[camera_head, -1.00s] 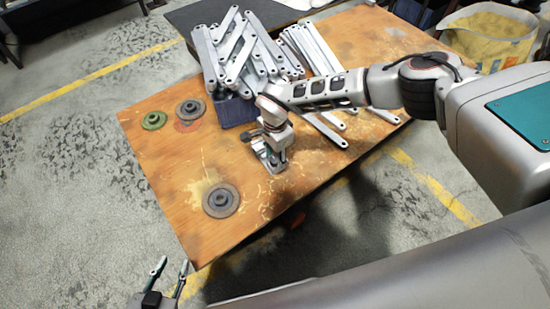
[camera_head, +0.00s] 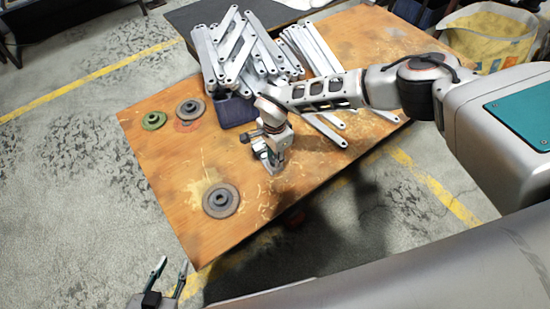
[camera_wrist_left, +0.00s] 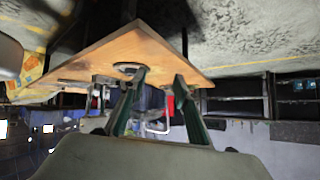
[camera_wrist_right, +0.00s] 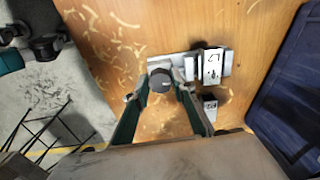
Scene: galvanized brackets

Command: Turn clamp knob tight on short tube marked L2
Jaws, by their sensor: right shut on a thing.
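A dark round clamp knob (camera_wrist_right: 161,79) sits between the fingers of my right gripper (camera_wrist_right: 162,88) in the right wrist view, and the gripper is shut on it. Beside the knob, a short metal tube with a white label (camera_wrist_right: 212,66) lies on the wooden table; the mark looks like L2, turned sideways. In the head view my right gripper (camera_head: 270,155) points down at the table and hides most of the clamp. My left gripper (camera_head: 168,279) is open and empty, off the table's near left corner; its spread fingers also show in the left wrist view (camera_wrist_left: 158,100).
A grey disc (camera_head: 221,200), another grey disc (camera_head: 190,109) and a green disc (camera_head: 153,121) lie on the table (camera_head: 160,165). A dark blue bin (camera_head: 236,110) and a heap of galvanized brackets (camera_head: 240,50) stand behind my right gripper. A smaller labelled block (camera_wrist_right: 209,106) is near the tube.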

